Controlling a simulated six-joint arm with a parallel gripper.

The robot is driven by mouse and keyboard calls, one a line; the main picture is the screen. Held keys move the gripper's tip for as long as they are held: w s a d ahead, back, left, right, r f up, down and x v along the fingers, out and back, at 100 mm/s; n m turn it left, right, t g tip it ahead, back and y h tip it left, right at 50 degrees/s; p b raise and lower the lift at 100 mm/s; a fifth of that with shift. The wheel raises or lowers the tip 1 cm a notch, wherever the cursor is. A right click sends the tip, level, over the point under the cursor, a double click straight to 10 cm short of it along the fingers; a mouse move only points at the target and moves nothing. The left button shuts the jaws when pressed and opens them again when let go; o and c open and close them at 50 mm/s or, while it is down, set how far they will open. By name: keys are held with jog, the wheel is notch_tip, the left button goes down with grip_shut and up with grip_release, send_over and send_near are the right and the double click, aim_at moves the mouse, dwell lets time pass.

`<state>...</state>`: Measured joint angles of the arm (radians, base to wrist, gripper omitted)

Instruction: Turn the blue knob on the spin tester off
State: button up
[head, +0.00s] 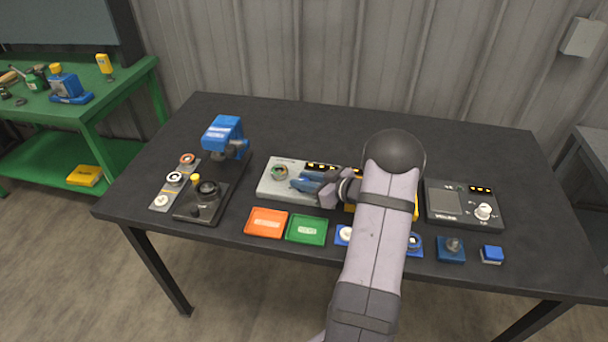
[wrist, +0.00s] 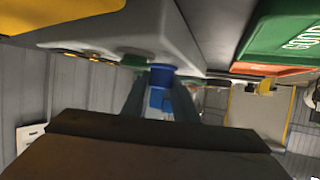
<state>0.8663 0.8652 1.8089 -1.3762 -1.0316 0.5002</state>
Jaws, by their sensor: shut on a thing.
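The spin tester (head: 268,189) is a pale grey box in the middle of the table, with a green-ringed round part (head: 279,172) at its left and a dark strip of small yellow marks along the back. My gripper (head: 308,184) reaches in low over its front from the right. In the wrist view, the blue knob (wrist: 162,76) stands between the two fingertips, and the fingers are shut on it. My gripper hides most of the knob in the head view, and its pointing direction cannot be read.
An orange tray (head: 266,222) and a green tray (head: 307,229) lie just in front of the tester. A blue-topped stand (head: 223,133) is at the left. A yellow unit (head: 351,208) is partly behind my arm. A dark box with a white knob (head: 463,205) is at the right.

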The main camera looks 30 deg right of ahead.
jog(key=shift+n+y+p, duration=0.3)
jog(key=shift+n+y, duration=0.3)
jog(key=shift+y, duration=0.1)
jog(key=o, duration=1.1)
jog(key=shift+c, duration=0.2)
jog(key=shift+b+v, duration=0.95)
jog(key=shift+v, duration=2.75)
jog(key=shift+w+d+r, duration=0.1)
jog(key=shift+w, duration=0.1)
